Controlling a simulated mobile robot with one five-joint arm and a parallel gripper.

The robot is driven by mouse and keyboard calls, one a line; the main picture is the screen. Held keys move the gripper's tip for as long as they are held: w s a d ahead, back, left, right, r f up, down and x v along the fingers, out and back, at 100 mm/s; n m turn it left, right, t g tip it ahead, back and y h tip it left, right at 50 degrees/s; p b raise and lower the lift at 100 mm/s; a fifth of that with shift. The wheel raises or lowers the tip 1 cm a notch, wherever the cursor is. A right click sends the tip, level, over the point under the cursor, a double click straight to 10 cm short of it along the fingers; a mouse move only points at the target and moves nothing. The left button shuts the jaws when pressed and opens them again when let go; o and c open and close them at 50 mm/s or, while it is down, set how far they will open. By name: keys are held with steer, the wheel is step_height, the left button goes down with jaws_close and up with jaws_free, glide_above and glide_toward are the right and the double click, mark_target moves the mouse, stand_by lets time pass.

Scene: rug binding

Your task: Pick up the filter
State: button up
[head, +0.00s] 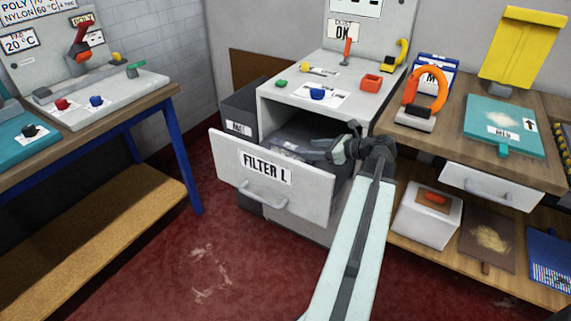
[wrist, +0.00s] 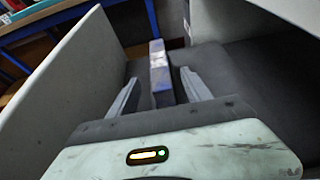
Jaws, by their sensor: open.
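The filter looks to be a narrow blue-grey bar (wrist: 160,74) with a pale, dusty top, inside the open drawer. It shows between my fingers in the wrist view. In the head view it is small and hard to make out behind the drawer front. The drawer front (head: 226,165) is pale grey, labelled "FILTER L", and pulled out from the cabinet; it also shows in the wrist view (wrist: 60,72). My gripper (head: 308,151) reaches into the drawer from the right. Its fingers (wrist: 161,82) are open, one on each side of the bar, with gaps visible.
The cabinet top (head: 340,72) carries coloured knobs and a "DUST OK" panel. A right bench (head: 455,152) holds an orange-handled tool and a teal tray. A left bench (head: 110,110) has blue legs. The red floor in front is clear.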

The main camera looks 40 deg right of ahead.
mark_target(294, 150)
steer(key=shift+w+f, duration=0.15)
steer(key=shift+b+x, duration=0.45)
steer(key=shift+x, duration=0.95)
steer(key=b+x, duration=0.2)
steer(key=x, duration=0.3)
jaws_close()
